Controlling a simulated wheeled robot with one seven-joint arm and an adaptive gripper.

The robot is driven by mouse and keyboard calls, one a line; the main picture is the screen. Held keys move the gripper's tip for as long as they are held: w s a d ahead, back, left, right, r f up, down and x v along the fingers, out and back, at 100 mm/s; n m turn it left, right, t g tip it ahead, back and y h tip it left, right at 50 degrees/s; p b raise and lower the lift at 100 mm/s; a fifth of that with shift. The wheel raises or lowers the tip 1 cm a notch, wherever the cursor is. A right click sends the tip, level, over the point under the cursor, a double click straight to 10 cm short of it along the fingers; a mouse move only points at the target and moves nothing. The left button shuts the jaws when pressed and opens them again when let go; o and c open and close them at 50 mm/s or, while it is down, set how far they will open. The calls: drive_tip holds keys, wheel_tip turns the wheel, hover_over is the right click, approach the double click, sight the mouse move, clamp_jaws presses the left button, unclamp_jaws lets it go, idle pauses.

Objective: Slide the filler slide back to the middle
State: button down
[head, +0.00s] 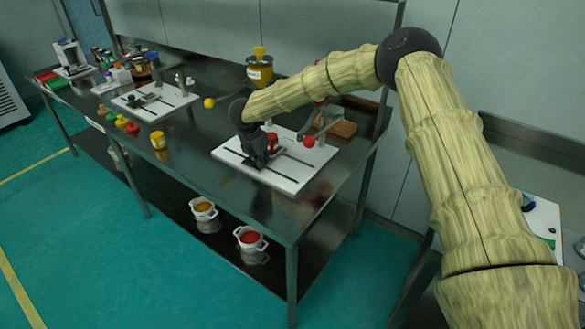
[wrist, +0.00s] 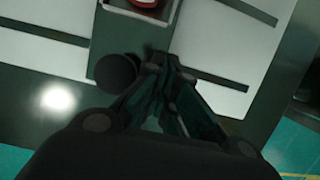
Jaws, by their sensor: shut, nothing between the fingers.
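The filler slide is a dark strip with a pale-edged holder (wrist: 137,13) carrying something round and red, cut off by the top edge of the wrist view. A dark round knob (wrist: 115,73) is at its near end. My gripper (wrist: 160,62) is shut and empty, with its fingertips just right of the knob; I cannot tell whether they touch. In the head view my gripper (head: 260,163) is low over the white slotted base plate (head: 293,184), and a red jar (head: 272,141) shows just behind it. My gripper hides much of the slide there.
A post with a red ball lever (head: 309,141) stands on the plate's right side. A yellow-filled hopper (head: 259,72) is behind. A second white plate station (head: 179,103) and a yellow jar (head: 158,140) are to the left. Buckets (head: 250,238) stand on the lower shelf.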

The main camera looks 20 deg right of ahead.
drive_tip(key=shift+d, duration=0.1)
idle(0.3)
drive_tip(key=shift+s+d, duration=0.3)
drive_tip(key=shift+s, duration=0.15)
drive_tip(key=p+v, duration=0.5)
drive_tip(key=v, duration=0.4)
idle(0.5)
